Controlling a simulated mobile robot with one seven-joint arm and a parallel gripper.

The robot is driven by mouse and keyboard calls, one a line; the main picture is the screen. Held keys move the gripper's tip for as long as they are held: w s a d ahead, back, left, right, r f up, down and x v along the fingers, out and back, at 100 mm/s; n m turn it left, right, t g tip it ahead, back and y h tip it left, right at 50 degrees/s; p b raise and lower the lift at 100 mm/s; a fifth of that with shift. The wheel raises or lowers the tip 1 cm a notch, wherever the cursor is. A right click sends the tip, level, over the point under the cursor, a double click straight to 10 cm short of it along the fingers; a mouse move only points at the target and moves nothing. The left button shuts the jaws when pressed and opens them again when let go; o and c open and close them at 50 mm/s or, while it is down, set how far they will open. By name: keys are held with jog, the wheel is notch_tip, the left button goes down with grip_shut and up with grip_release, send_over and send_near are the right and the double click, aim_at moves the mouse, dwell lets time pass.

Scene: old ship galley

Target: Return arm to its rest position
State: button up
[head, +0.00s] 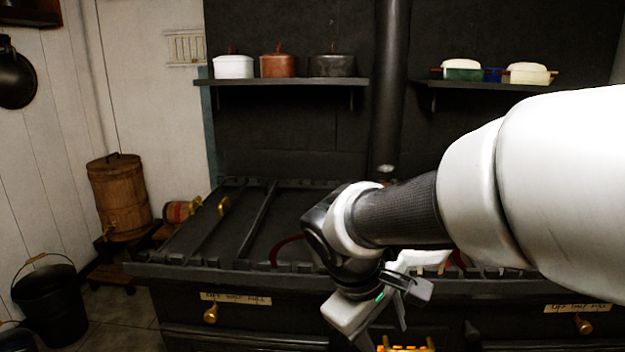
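My arm reaches in from the right edge of the head view, across the front of the black stove (215,235). My gripper (398,308) hangs at the arm's end, low in front of the stove's front edge. It is seen at an angle and partly behind its own wrist, so I cannot tell whether its fingers are open or shut. I see nothing clearly held in it. The arm hides the right part of the stove top.
A shelf (290,82) holds a white pot (233,67), a red-brown pot (277,66) and a dark pot (333,66). A stovepipe (388,90) rises behind the arm. A wooden barrel (120,198) and black bucket (50,303) stand left. Brass-knobbed drawers (211,313) lie below.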

jog(key=s+d+r+m+t+y, duration=0.35)
jog(key=s+r+m, duration=0.25)
jog(key=s+m, duration=0.25)
notch_tip(320, 180, up, 21)
jog(key=p, duration=2.1)
jog(key=shift+s+a, duration=0.4)
